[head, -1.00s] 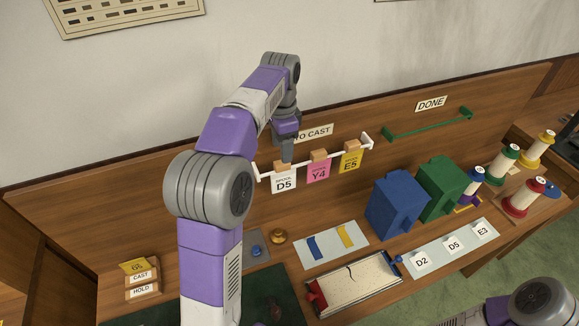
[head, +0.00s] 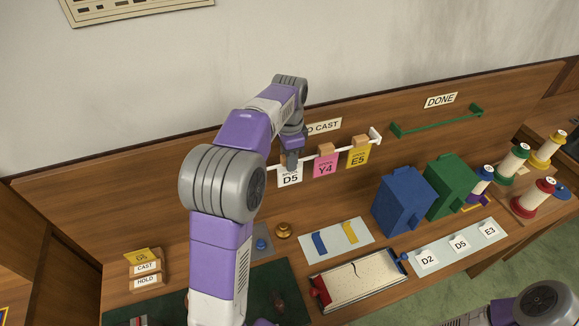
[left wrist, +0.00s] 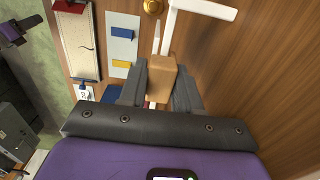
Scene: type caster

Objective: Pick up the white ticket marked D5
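The white ticket marked D5 (head: 290,178) hangs from the white rail (head: 312,157) under the cast sign, at the left end of a row of tickets. My left gripper (head: 291,160) is at the top of this ticket and covers its wooden clip in the head view. In the left wrist view the clip (left wrist: 161,80) sits between the two fingers of my left gripper (left wrist: 161,88), with no clear gap on either side. The ticket itself is mostly hidden there.
A pink Y4 ticket (head: 325,166) and a yellow E5 ticket (head: 359,155) hang close to the right. Below stand a blue box (head: 404,201), a green box (head: 450,187) and a sand tray (head: 357,280). A green rail (head: 437,122) under the DONE sign is empty.

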